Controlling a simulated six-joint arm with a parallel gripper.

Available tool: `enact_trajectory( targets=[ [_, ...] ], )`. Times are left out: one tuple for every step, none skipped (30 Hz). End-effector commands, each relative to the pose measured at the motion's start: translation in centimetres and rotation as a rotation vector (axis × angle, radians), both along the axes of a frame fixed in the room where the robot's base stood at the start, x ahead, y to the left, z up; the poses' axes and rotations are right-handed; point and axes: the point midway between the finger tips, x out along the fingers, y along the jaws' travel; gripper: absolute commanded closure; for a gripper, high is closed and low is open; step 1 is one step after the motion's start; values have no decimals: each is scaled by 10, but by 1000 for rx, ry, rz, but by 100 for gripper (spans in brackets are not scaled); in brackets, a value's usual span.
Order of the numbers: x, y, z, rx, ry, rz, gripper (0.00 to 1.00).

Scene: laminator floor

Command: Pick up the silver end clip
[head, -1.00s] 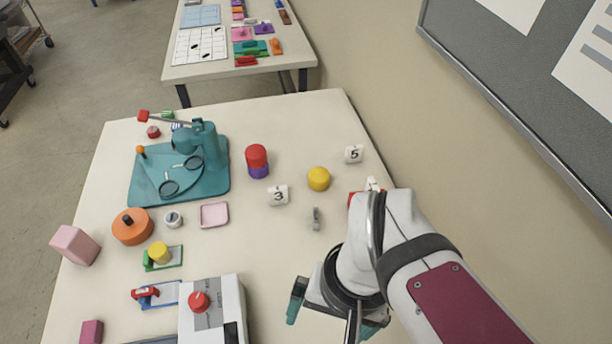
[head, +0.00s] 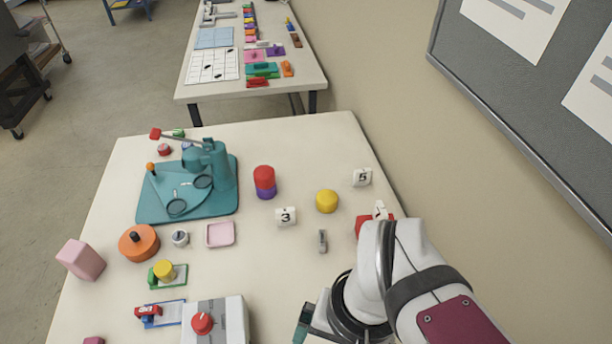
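A small silver-grey clip (head: 322,241) stands on the white table, below the yellow cylinder and right of the cube marked 3. I take it to be the silver end clip; its details are too small to see. My gripper (head: 322,332) is at the bottom edge, below the clip and apart from it. One teal finger shows at its left; the other is cut off or hidden. The finger stands wide of the wrist, as when both fingers showed apart earlier.
Near the clip are a yellow cylinder (head: 327,201), cube 3 (head: 286,217), cube 5 (head: 362,177) and a red block (head: 361,226) partly behind my arm. A pink tray (head: 220,234) lies left. A grey-white machine (head: 215,320) stands lower left. Bare table surrounds the clip.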

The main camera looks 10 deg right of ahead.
Motion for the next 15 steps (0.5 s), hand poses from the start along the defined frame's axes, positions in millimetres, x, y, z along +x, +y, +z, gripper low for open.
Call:
enact_trajectory(
  targets=[
    [0, 0, 0, 0, 0, 0, 17],
    [0, 0, 0, 0, 0, 0, 22],
    [0, 0, 0, 0, 0, 0, 29],
    [0, 0, 0, 0, 0, 0, 35],
    [0, 0, 0, 0, 0, 0, 40],
    [0, 0, 0, 0, 0, 0, 45],
    [0, 0, 0, 0, 0, 0, 45],
    [0, 0, 0, 0, 0, 0, 45],
    [0, 0, 0, 0, 0, 0, 45],
    [0, 0, 0, 0, 0, 0, 45],
    [0, 0, 0, 0, 0, 0, 45],
    [0, 0, 0, 0, 0, 0, 45],
    [0, 0, 0, 0, 0, 0, 45],
    [1, 0, 0, -1, -3, 6, 45],
    [5, 0, -3, -1, -13, 33, 45]
  ],
)
